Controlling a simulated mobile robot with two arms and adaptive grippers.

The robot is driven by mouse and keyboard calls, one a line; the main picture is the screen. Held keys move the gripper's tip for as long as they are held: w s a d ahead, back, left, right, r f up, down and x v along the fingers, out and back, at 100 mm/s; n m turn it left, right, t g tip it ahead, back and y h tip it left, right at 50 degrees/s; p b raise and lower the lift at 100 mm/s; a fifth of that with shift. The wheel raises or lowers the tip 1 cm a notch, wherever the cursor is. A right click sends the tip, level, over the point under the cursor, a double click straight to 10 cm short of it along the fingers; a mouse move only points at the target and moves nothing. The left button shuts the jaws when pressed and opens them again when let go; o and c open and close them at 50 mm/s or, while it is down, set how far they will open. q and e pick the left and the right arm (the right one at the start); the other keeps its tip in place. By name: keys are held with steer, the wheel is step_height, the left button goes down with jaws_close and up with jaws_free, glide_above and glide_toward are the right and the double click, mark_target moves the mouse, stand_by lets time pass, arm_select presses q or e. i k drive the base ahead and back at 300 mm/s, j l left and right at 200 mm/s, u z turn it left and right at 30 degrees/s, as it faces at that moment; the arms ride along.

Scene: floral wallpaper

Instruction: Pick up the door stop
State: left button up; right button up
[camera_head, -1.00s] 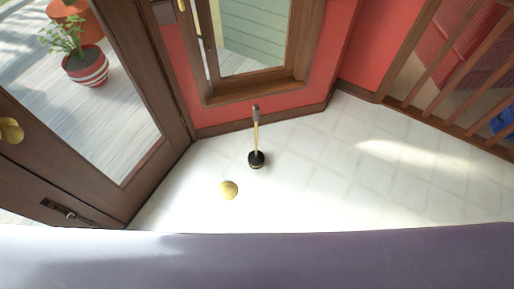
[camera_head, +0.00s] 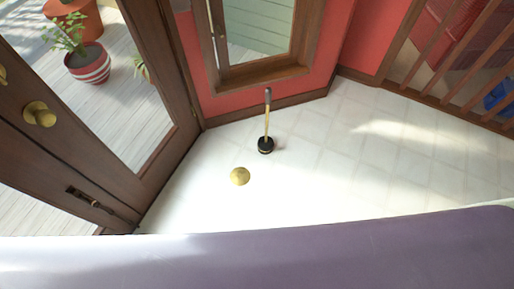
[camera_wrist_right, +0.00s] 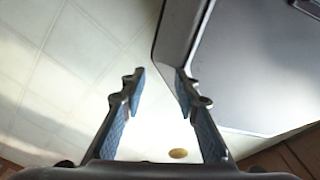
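A small gold dome (camera_head: 240,176), which looks like the door stop, sits on the pale tiled floor in the head view. It also shows as a small gold disc in the right wrist view (camera_wrist_right: 178,154), low between the finger bases. My right gripper (camera_wrist_right: 158,84) is open, with nothing between its blue-padded fingers. The dome appears apart from the fingers. My left gripper is in no view.
An upright stick with a round black base (camera_head: 265,145) stands just behind and right of the dome. A brown glass door (camera_head: 160,165) with a gold knob is at left. A wooden railing (camera_head: 450,105) is at right. The floor (camera_head: 350,170) between is clear.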

mark_target(265, 143)
steer(key=i, duration=0.2)
steer(key=i+l+u, duration=0.2)
steer(key=i+l, duration=0.2)
steer(key=l, duration=0.2)
steer(key=i+l+u, duration=0.2)
steer(key=i+l, duration=0.15)
steer(key=l, duration=0.3)
steer(key=i+l+u, duration=0.15)
steer(key=l, duration=0.2)
steer(key=i+l+u, duration=0.1)
steer(key=l, duration=0.25)
steer(key=i, duration=0.05)
